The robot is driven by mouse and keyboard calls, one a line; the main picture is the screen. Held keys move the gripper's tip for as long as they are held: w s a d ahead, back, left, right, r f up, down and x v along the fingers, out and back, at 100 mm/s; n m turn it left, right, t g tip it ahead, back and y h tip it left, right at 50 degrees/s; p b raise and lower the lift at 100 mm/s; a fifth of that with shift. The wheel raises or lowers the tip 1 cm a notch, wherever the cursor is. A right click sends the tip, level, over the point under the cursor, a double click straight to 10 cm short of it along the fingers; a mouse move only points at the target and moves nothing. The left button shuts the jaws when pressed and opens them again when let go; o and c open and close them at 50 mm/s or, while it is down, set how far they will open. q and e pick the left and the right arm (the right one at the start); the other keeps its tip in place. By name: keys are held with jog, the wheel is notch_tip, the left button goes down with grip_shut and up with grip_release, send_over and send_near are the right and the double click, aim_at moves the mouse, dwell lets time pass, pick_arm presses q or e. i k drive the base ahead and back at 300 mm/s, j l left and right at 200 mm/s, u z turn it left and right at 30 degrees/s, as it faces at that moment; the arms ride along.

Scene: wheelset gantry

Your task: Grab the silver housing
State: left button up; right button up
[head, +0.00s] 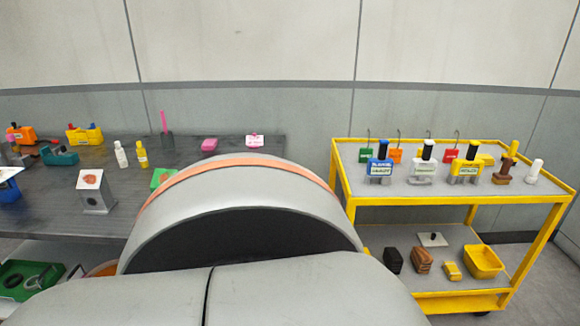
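A small silver box-like housing (98,201) stands on the dark table at the left in the head view. It has a hole in its front face, and a pale plate with a reddish mark lies tilted on its top. No other silver housing is clear to see. Neither of my grippers shows in the head view, so their distance from the housing cannot be told.
The dark table (60,222) also bears a green block (161,178), white bottle (121,155), yellow bottle (142,154) and pink block (209,145). A yellow cart (432,200) with padlocks stands right. The lower middle of the view is blocked.

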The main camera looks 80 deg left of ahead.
aim_at(92, 188)
jog(key=u, duration=3.85)
jog(key=i+j, duration=0.25)
jog(key=j, duration=0.2)
